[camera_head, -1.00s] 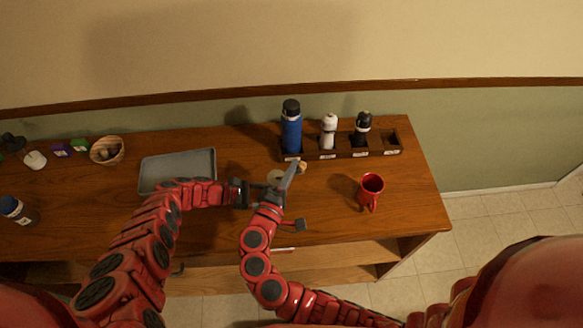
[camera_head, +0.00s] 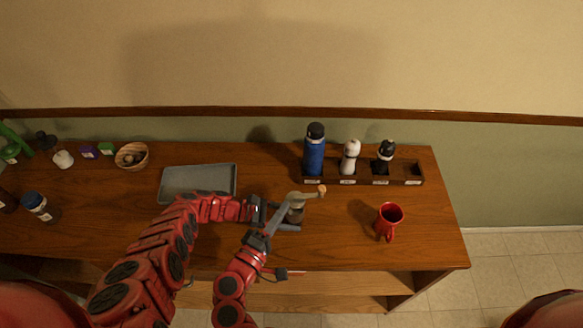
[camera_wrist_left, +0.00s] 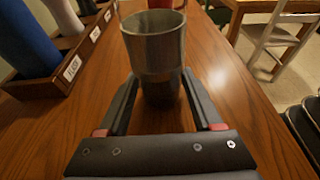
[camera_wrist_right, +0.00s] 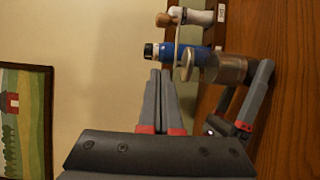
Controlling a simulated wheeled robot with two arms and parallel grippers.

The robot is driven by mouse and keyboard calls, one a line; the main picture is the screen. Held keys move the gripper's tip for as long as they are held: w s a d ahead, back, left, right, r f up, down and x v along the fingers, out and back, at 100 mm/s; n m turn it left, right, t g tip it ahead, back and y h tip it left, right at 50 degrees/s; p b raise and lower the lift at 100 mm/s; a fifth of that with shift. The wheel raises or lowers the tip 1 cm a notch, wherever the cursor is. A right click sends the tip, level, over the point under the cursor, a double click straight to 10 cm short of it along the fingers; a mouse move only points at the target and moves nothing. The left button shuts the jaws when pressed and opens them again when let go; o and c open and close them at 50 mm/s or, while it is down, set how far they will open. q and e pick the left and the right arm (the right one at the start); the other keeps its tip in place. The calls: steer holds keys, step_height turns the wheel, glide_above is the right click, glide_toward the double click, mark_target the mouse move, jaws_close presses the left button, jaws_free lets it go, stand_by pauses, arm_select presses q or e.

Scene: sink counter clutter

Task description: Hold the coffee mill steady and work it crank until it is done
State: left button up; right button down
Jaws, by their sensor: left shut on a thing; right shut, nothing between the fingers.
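The coffee mill (camera_head: 296,214) stands upright on the counter, a grey metal cylinder with a darker lower part in the left wrist view (camera_wrist_left: 155,50). Its crank (camera_head: 307,194) points right and ends in a wooden knob (camera_head: 321,189), which also shows in the right wrist view (camera_wrist_right: 164,20). My left gripper (camera_head: 284,215) is shut on the mill body, one finger on each side. My right gripper (camera_head: 279,210) is shut and empty, left of the mill's top. In the right wrist view its fingertips (camera_wrist_right: 160,74) are apart from the knob. The mill's base is partly hidden.
A red mug (camera_head: 389,217) stands to the right. Behind is a wooden rack (camera_head: 402,172) with a blue bottle (camera_head: 314,155), a white bottle (camera_head: 349,158) and a black-and-white one (camera_head: 384,157). A grey tray (camera_head: 197,181) lies left. The counter between mill and mug is clear.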

stand_by(0.4)
arm_select(q)
steer(key=o, duration=1)
